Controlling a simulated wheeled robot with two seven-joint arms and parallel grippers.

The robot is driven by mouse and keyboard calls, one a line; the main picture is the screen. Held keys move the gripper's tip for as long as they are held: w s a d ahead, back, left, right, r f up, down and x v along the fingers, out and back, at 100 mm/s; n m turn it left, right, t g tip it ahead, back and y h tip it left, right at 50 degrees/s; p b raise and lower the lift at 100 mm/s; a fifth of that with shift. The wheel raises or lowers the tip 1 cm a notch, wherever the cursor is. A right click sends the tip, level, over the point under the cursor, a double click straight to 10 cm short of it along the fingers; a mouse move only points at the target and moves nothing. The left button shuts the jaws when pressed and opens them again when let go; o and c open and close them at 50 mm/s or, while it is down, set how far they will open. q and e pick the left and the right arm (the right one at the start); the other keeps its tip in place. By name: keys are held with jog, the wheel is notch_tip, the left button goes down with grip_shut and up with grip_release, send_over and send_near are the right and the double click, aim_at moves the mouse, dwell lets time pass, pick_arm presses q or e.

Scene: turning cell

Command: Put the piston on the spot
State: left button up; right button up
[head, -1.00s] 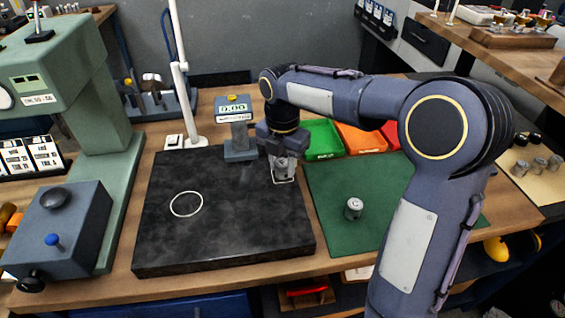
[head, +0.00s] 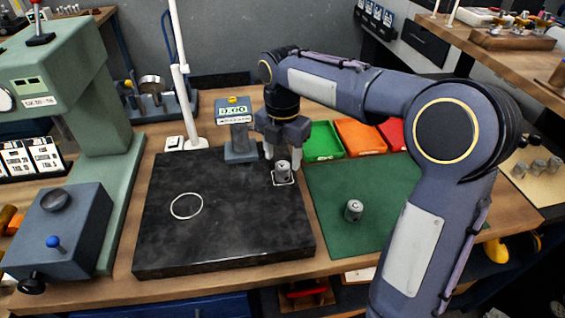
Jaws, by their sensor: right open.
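A small grey metal piston (head: 283,171) stands upright on the black surface plate (head: 225,235), inside a white square outline (head: 284,184) near the plate's right back edge. My right gripper (head: 282,160) is open just above and around the piston's top, fingers pointing down. A white ring mark (head: 187,206) on the plate's left half is empty. A second, similar piston (head: 354,210) stands on the green mat (head: 385,200) to the right. My left gripper is not in view.
A gauge with a display (head: 236,115) stands behind the plate, left of my right gripper. Green (head: 322,141), orange (head: 360,137) and red (head: 392,133) trays lie behind the mat. A green machine (head: 75,110) and a grey box (head: 57,230) stand at the left.

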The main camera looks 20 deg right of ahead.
aim_at(282, 165)
notch_tip(282, 165, up, 8)
jog(key=s+d+f+m+t+y, duration=0.2)
jog(key=s+m+t+y, duration=0.1)
jog(key=s+m, duration=0.95)
jog(key=s+a+f+m+t, duration=0.2)
jog(key=s+a+f+m, duration=0.2)
jog(key=s+f+m, duration=0.5)
jog(key=s+m, duration=0.2)
jog(key=m, duration=0.3)
jog(key=shift+t+y+p, duration=0.3)
jog(key=shift+y+p, duration=0.1)
